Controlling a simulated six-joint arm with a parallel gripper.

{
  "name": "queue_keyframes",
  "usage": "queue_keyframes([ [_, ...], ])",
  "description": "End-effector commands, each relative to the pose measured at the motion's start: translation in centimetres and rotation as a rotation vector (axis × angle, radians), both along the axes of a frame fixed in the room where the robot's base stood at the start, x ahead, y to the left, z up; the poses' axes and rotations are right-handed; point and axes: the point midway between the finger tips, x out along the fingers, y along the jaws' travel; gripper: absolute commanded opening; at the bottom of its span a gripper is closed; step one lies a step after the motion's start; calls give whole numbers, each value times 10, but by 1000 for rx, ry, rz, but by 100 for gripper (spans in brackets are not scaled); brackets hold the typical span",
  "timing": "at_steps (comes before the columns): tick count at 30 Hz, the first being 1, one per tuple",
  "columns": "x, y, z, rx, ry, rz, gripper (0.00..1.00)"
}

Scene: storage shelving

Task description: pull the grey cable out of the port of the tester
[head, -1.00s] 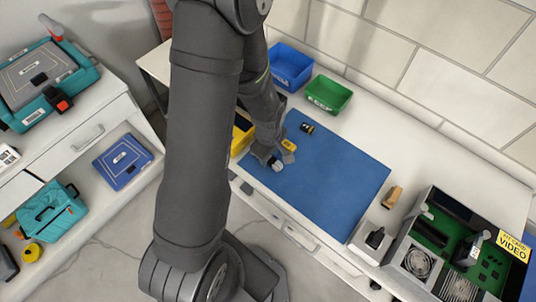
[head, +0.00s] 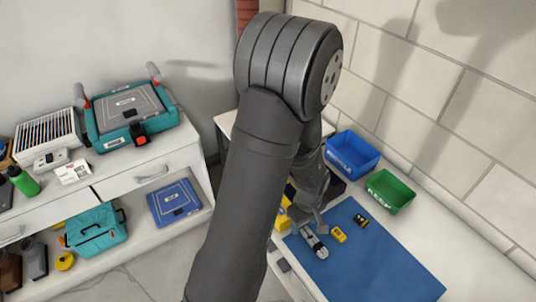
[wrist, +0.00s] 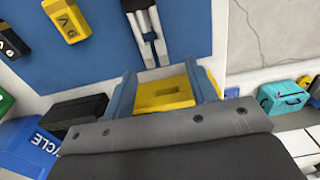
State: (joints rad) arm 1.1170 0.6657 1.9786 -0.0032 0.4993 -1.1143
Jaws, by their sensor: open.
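I cannot make out the grey cable, its port or the tester for sure in either view. A grey two-pronged tool (wrist: 147,28) lies on the mat at the top of the wrist view. My gripper (wrist: 164,88) is open, with no object held between its blue fingers. A yellow bin (wrist: 165,96) shows behind the gap. In the head view my arm hides part of the bench.
A blue bin (head: 352,155) and a green bin (head: 391,190) stand behind the mat. A black box (wrist: 75,114) is near the yellow bin. Shelving at the left holds a teal case (head: 130,115), a blue case (head: 174,202) and a teal bag (head: 96,232).

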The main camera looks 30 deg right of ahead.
Motion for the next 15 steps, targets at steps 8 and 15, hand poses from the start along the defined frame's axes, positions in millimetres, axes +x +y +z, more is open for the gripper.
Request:
queue_keyframes([
  [8,0,-1,50,-5,-3,-1,52],
  [15,0,-1,94,-6,-4,0,52],
])
